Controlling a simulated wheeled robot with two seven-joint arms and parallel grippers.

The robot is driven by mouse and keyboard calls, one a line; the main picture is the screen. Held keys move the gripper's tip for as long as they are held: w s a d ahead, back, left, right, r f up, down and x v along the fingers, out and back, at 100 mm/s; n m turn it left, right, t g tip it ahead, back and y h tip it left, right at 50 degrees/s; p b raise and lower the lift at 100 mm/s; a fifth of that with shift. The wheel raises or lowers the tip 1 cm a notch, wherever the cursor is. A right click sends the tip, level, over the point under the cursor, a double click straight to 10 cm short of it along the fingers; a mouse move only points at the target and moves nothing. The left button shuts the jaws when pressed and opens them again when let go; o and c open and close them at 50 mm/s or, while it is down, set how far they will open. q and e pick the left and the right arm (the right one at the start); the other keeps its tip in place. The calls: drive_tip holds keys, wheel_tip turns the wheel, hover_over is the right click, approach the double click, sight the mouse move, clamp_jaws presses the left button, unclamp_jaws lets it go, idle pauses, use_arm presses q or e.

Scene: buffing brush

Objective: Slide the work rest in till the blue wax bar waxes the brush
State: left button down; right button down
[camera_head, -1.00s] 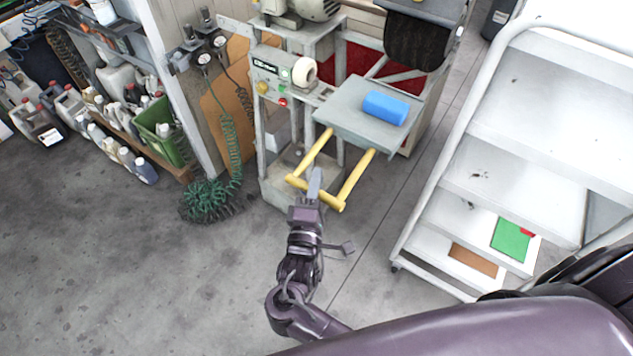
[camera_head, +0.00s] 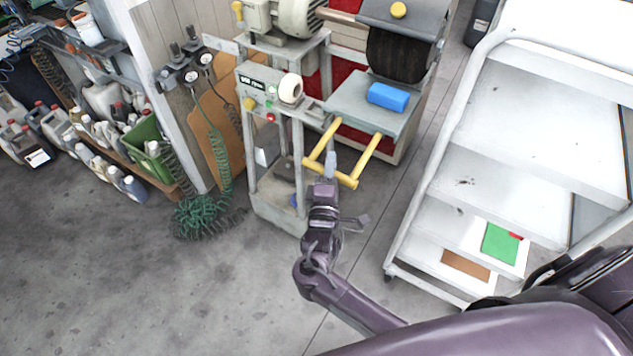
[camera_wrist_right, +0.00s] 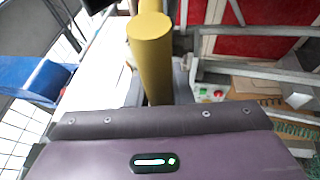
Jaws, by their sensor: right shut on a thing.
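The grey work rest (camera_head: 350,98) is a flat plate on the front of the buffing machine, with the blue wax bar (camera_head: 388,97) lying on it. The black brush (camera_head: 398,54) is behind and above the plate; a gap shows between bar and brush. A yellow U-shaped handle (camera_head: 367,160) sticks out from the plate's front. My right gripper (camera_head: 330,165) is shut on the handle's crossbar. In the right wrist view the yellow handle (camera_wrist_right: 152,62) rises from my gripper; the fingertips are hidden there. My left gripper is not in view.
A white stepped cart (camera_head: 510,150) stands close on the right. The machine's control panel (camera_head: 262,95) with buttons is left of the plate. A coiled green hose (camera_head: 205,215) lies on the floor at the left, near shelves of bottles. The grey floor in front is clear.

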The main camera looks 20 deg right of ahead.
drive_tip(key=w+d, duration=0.5)
drive_tip(key=d, duration=0.1)
drive_tip(key=shift+d+b, duration=0.35)
drive_tip(key=c, duration=1.3)
unclamp_jaws()
drive_tip(key=shift+a, duration=0.1)
drive_tip(key=b+v, duration=0.1)
drive_tip(key=v, duration=0.6)
drive_tip(key=shift+s+b, duration=0.3)
drive_tip(key=shift+b, duration=0.1)
drive_tip(key=shift+a+f, duration=0.15)
